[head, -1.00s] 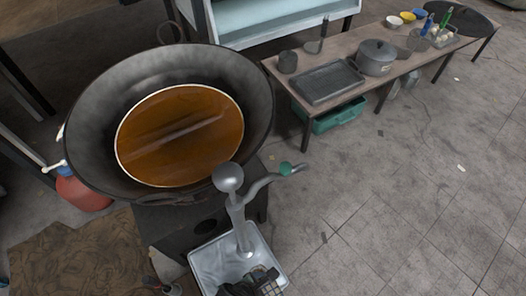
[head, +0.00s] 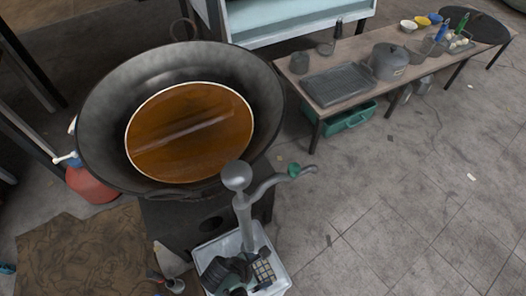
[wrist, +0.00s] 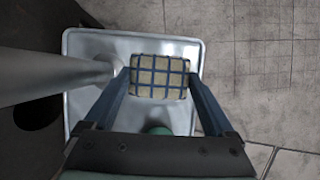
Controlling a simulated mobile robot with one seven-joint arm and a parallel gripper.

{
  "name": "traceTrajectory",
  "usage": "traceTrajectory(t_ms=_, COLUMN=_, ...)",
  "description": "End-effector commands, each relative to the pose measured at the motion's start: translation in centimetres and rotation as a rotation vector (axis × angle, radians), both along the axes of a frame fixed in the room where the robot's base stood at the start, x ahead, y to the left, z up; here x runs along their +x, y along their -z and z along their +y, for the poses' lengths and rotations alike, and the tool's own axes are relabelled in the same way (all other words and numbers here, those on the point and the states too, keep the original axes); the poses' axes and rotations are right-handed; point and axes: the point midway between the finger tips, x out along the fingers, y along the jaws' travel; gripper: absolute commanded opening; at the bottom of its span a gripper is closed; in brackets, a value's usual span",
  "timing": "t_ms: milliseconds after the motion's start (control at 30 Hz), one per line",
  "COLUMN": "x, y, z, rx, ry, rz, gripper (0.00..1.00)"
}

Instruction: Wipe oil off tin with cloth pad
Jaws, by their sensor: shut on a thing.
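A checked cloth pad (wrist: 158,78), cream with blue lines, is between the fingers of my gripper (wrist: 157,87), which is shut on it. The pad (head: 264,271) and my gripper (head: 248,275) also show at the bottom of the head view. They are over the open, square, pale metal tin (head: 278,255). The tin (wrist: 108,44) lies behind the pad in the wrist view; whether the pad touches it, I cannot tell. No distinct oil shows on the tin. A green rounded part shows below the pad, partly hidden.
A grey metal pump (head: 243,210) with a curved spout stands in the tin, close left of my gripper in the wrist view (wrist: 50,77). A large wok (head: 262,110) of brown liquid is behind. A low table (head: 345,110) with pans stands back right. Floor at right is free.

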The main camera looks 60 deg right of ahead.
Motion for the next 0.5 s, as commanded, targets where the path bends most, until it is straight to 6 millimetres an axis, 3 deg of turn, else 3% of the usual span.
traceTrajectory(t_ms=200, x=1.6, y=0.0, z=-1.0, rx=0.000, ry=0.002, rz=-0.001, gripper=0.45)
traceTrajectory(t_ms=500, x=2.2, y=-0.6, z=-1.4, rx=-0.003, ry=0.000, rz=-0.005, gripper=0.45)
